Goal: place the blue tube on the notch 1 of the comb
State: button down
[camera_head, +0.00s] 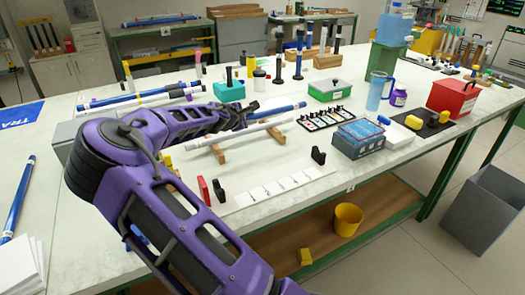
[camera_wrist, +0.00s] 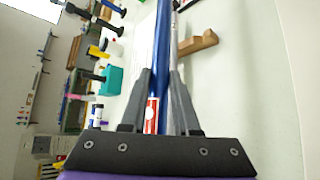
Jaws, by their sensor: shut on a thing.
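My gripper (camera_head: 244,113) is shut on the blue tube (camera_head: 284,109), which extends to the right over the table in the head view. In the wrist view the blue tube (camera_wrist: 162,65) runs lengthwise between the fingers (camera_wrist: 160,85), with a red and white label near the palm. A pale grey-white rod (camera_head: 240,133) lies across two notched wooden pieces, (camera_head: 218,154) and (camera_head: 276,134), apparently the comb. One wooden piece (camera_wrist: 200,42) also shows in the wrist view, right of the tube. I cannot tell the notch numbers or whether the tube touches the wood.
A teal block (camera_head: 229,91) and several upright dark-based posts stand behind the tube. A slotted card tray (camera_head: 325,118), a grey-blue box (camera_head: 358,139) and a green box (camera_head: 329,90) lie to the right. A white marked strip (camera_head: 278,187) and small black and red holders are in front.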

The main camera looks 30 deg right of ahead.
jog(key=shift+w+f, duration=0.15)
jog(key=shift+w, duration=0.05)
notch_tip(320, 180, down, 10)
jog(key=shift+r+b, duration=0.25)
jog(key=shift+b, duration=0.5)
jog(key=shift+f, duration=0.2)
jog(key=c, duration=0.7)
grip_release()
jog(key=shift+o, duration=0.2)
jog(key=shift+r, duration=0.1)
jog(key=shift+r, duration=0.25)
jog(key=p+v, duration=0.1)
jog(key=v, duration=1)
jog(key=shift+s+a, duration=0.3)
